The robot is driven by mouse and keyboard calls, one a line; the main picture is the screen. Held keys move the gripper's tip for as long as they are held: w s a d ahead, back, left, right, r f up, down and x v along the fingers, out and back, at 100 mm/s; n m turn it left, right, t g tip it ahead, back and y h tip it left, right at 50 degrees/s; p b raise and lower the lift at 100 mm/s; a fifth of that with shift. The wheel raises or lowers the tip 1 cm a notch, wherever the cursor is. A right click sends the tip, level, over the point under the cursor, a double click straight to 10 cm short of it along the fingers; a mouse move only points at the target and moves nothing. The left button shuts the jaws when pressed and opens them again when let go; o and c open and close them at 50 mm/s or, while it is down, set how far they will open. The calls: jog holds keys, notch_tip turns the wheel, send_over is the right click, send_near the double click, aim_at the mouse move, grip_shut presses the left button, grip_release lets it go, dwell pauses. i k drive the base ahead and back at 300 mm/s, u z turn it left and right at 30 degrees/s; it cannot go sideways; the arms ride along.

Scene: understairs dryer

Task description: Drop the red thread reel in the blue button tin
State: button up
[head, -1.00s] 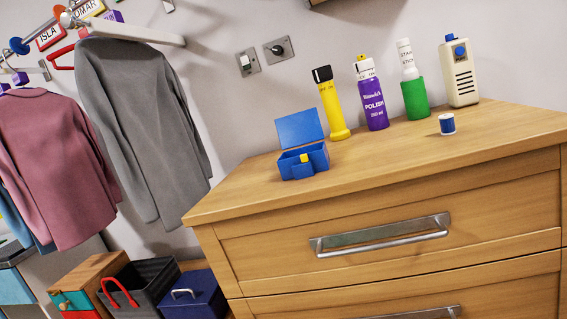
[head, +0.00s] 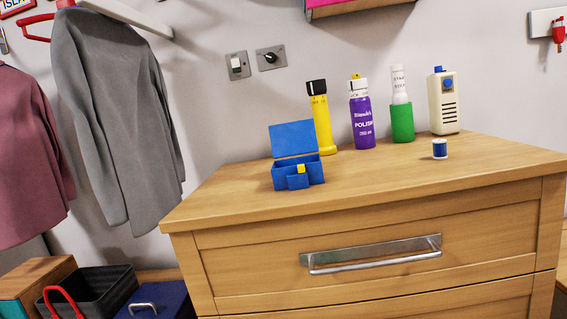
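No red thread reel shows in this view. A small reel with white ends and blue thread (head: 440,149) stands upright on the right part of the wooden chest top. A small blue box (head: 315,170) with its lid (head: 293,138) raised stands on the left part of the top. It has a yellow catch at its front, and it may be the blue button tin. Its inside is mostly hidden by its front wall. My gripper is not in view.
A yellow torch (head: 322,122), purple polish bottle (head: 363,122), green-based stick (head: 402,118) and cream radio-like device (head: 443,105) stand behind. The chest's front top is clear. Left are hanging coats (head: 115,110), a black crate (head: 95,290) and a dark blue box (head: 158,300).

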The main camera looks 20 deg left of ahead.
aim_at(307, 178)
jog(key=u, duration=0.05)
jog(key=i, duration=1)
jog(key=z, duration=0.05)
